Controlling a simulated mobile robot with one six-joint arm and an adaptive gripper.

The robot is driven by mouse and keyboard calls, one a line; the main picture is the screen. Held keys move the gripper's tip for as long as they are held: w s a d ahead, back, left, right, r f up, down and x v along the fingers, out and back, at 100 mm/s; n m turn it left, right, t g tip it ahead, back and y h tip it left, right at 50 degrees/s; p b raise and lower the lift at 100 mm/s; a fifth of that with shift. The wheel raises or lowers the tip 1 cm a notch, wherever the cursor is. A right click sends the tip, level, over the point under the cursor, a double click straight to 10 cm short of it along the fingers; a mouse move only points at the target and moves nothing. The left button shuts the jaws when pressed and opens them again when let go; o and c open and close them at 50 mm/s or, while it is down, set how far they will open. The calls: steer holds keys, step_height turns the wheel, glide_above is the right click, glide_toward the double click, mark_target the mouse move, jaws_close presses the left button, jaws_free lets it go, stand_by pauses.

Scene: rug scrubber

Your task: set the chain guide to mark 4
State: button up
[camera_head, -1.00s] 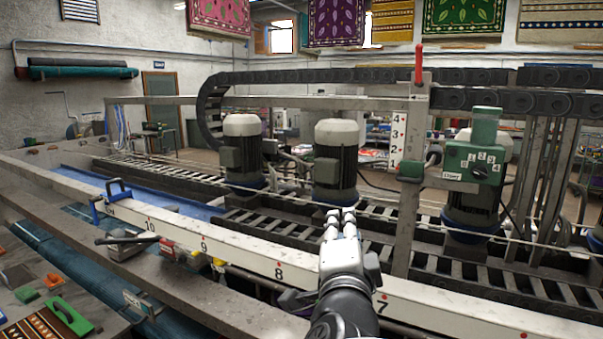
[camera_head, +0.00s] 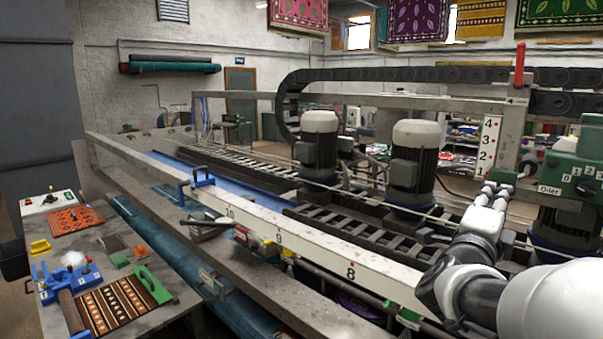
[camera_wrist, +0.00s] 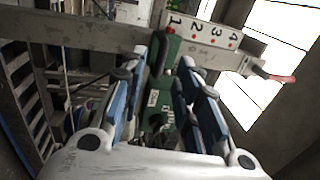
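A white scale plate (camera_head: 490,145) with marks 1 to 4, 4 at the top, and red dots is on a grey upright post (camera_head: 513,125). A red handle (camera_head: 519,62) tops the post. A dark knob (camera_head: 528,165) sits beside the post near the low marks. I cannot tell for sure which part is the chain guide. My gripper (camera_head: 493,190) appears just below the plate in the head view. In the wrist view my gripper (camera_wrist: 166,78) is open, its two blue-padded fingers apart with nothing held. The plate (camera_wrist: 202,42) and red handle (camera_wrist: 280,78) show beyond them.
A green dial box (camera_head: 580,172) labelled like "Oiler" stands right of the post. Motors (camera_head: 415,168) stand along the machine behind a numbered white beam (camera_head: 315,257). A worktable (camera_head: 165,325) with rug samples is at left. A black cable chain (camera_head: 400,76) runs overhead.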

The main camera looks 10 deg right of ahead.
mark_target(498, 191)
steer(key=x, duration=0.5)
steer(key=shift+w+d, duration=0.1)
steer(key=shift+d, duration=0.05)
steer(key=shift+c, duration=0.5)
jaws_close()
steer(key=shift+r, duration=0.25)
